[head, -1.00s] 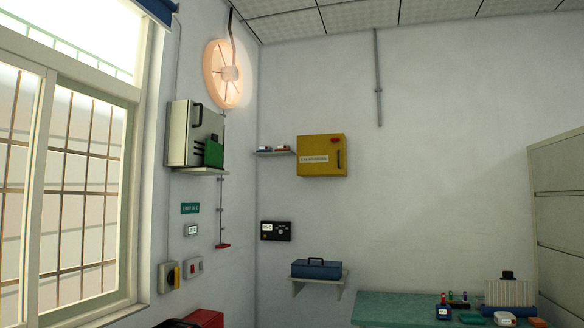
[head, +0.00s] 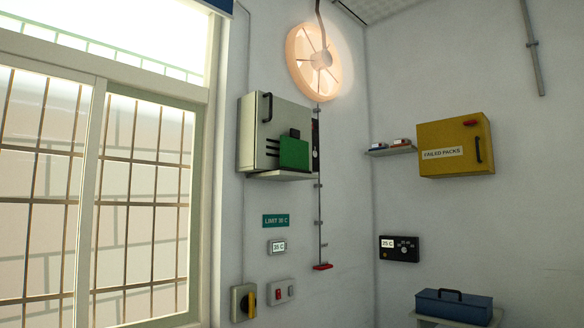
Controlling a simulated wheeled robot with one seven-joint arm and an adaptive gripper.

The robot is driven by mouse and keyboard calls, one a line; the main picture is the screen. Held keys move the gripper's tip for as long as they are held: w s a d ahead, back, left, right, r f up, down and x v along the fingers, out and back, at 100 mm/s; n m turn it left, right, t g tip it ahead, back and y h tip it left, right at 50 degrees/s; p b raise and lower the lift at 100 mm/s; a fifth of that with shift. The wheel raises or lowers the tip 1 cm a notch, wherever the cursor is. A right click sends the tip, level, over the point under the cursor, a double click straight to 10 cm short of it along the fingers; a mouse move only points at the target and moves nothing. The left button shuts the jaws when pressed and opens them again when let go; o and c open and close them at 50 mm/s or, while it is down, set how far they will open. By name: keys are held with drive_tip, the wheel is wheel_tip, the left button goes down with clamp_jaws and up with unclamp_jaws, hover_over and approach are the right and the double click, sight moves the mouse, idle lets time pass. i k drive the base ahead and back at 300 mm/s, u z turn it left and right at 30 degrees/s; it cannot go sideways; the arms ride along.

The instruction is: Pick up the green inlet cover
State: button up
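A green inlet cover (head: 294,153) is on the front of a pale grey wall box (head: 257,125), at the lower right of that face. It is a flat green panel with a small dark tab on top. Dark slots show on the box just left of it. The box has a black handle at its upper left and sits on a small shelf (head: 280,176). My gripper is not in view.
A lit round fan (head: 319,61) is above the box. A "LIMIT 30 C" sign (head: 275,221), a 35 C display (head: 277,247), a yellow-handled switch (head: 243,302) and a red-button switch (head: 281,292) are below. A yellow "FAILED PACKS" cabinet (head: 456,145) and a blue toolbox (head: 454,307) are right.

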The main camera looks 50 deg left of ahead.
sight(294, 151)
drive_tip(key=u, duration=0.7)
drive_tip(key=i, duration=1)
drive_tip(key=u, duration=1.2)
drive_tip(key=i, duration=0.25)
drive_tip(key=u, duration=0.1)
